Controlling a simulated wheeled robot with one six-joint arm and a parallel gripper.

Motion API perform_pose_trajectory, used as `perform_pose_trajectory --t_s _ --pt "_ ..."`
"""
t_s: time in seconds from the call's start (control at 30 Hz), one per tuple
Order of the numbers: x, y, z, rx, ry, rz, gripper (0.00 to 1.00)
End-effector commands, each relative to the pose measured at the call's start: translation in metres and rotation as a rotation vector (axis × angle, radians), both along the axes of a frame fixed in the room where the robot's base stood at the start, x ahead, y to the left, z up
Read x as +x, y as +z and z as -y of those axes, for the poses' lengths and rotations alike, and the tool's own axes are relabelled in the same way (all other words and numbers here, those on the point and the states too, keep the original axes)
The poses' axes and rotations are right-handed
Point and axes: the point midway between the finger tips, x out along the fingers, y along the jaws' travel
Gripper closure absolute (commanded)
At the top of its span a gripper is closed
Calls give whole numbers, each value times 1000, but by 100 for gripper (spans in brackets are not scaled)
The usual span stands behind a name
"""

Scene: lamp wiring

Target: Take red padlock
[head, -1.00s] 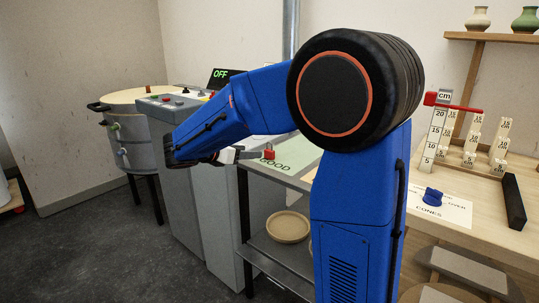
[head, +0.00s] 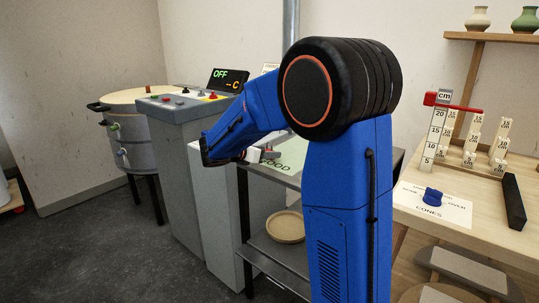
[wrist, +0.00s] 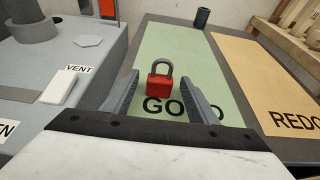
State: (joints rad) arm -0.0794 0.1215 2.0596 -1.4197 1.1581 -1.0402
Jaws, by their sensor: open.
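The red padlock (wrist: 158,87) with a grey shackle stands upright on the green GOOD mat (wrist: 185,50) in the wrist view. My gripper (wrist: 160,84) is open. In the picture its two grey fingers lie to the left and right of the padlock, and I see no contact. In the head view my gripper (head: 262,155) is low over the metal table by the GOOD mat (head: 292,152). My own arm hides part of that table, and I cannot make out the padlock clearly there.
A grey control box with a VENT label (wrist: 78,68) is left of the mat. An orange REDO mat (wrist: 265,75) lies to the right. A small dark cylinder (wrist: 202,17) stands behind. In the head view a wooden table (head: 460,215) with measuring posts is at the right.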

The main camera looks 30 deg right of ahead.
Motion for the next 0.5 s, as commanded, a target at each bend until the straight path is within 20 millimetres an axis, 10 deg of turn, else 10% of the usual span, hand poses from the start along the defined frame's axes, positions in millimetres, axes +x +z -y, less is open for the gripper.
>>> perform_pose_trajectory --t_s 0.37,0.5 --pt "6 -6 17 0 0 1 47" --pt "6 -6 17 0 0 0 78"
